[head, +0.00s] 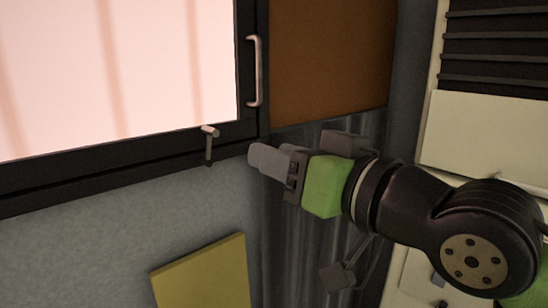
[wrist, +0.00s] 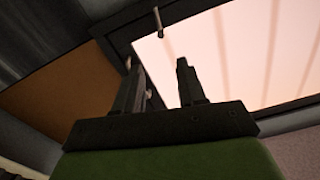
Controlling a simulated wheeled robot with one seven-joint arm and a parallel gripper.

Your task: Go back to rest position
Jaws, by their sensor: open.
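My gripper (head: 268,160) is in the middle of the head view, at the end of my black arm with a green section behind the fingers. It points left toward the lower right corner of a black-framed window. In the wrist view my gripper (wrist: 160,75) shows two dark fingers spread apart with nothing between them. It is open and empty. From the head view I cannot tell whether the fingertips touch the frame.
The window frame (head: 120,160) has a metal handle (head: 254,70) and a small lever (head: 209,146) close to my gripper. A yellow panel (head: 205,275) is at the bottom. A brown panel (head: 330,55) is above my gripper. White slatted furniture (head: 485,130) stands at the right.

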